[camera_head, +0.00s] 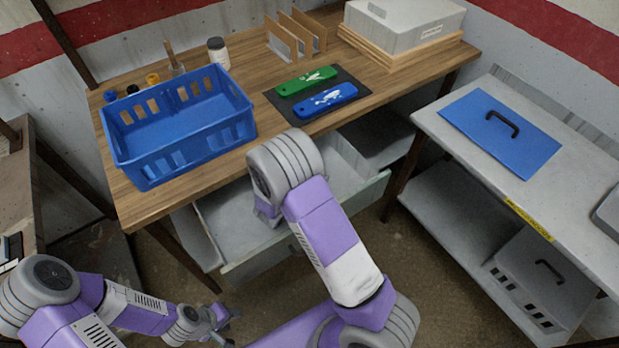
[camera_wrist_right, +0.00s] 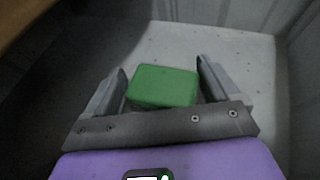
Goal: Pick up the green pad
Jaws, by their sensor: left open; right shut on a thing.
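The green pad (camera_wrist_right: 162,87) is a plain green block in the right wrist view. My right gripper (camera_wrist_right: 161,72) is shut on it, one finger at each side. Pad and gripper are inside the grey open drawer (camera_wrist_right: 238,70) under the wooden table. In the head view my right forearm reaches down over the drawer (camera_head: 245,269), and the pad and the right fingers are hidden there. My left gripper (camera_head: 224,322) is open and empty, low at the bottom left, away from the table.
A blue basket (camera_head: 185,158) stands on the wooden table (camera_head: 217,182). A green case (camera_head: 306,81) and a blue case (camera_head: 325,101) lie on a dark mat. A blue panel with a handle (camera_head: 535,150) lies on the right-hand bench.

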